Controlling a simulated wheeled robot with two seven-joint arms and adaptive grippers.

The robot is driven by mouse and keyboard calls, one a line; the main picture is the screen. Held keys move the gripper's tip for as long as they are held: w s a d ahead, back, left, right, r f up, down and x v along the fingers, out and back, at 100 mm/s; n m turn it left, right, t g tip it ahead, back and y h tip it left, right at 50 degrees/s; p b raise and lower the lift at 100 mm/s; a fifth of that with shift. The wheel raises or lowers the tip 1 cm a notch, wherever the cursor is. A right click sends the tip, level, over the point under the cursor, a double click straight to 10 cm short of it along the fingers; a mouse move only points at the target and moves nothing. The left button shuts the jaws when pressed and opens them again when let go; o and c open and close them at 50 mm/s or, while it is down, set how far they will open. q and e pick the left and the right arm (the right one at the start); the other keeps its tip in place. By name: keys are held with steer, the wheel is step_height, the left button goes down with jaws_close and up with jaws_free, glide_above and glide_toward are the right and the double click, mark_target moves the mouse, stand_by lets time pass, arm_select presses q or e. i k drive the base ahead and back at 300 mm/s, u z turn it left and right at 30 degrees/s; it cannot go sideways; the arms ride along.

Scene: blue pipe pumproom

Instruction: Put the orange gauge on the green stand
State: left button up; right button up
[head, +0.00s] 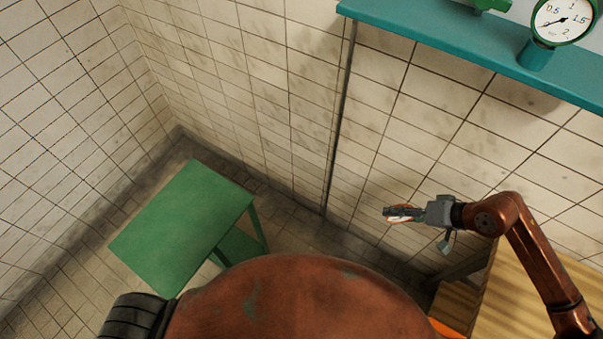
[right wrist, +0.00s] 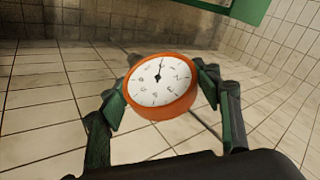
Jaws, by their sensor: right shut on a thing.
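The orange gauge (right wrist: 162,84) has a white dial and an orange rim. In the right wrist view it sits between the two green fingers of my right gripper (right wrist: 163,88), which is shut on it. In the head view my right gripper (head: 402,213) holds the gauge (head: 400,209) in the air, with only a bit of its rim and dial showing. The green stand (head: 184,222) is a small table with a bare top, to the left of my right gripper and apart from it. My left gripper is not in view.
A teal shelf (head: 450,40) runs along the wall at upper right and bears a green gauge (head: 562,20) with a white dial. A wooden surface (head: 530,300) lies at lower right. Tiled walls stand behind and to the left of the green stand.

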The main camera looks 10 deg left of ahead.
mark_target(195, 196)
steer(key=u, duration=3.75)
steer(key=k, duration=0.45)
steer(key=z, duration=1.55)
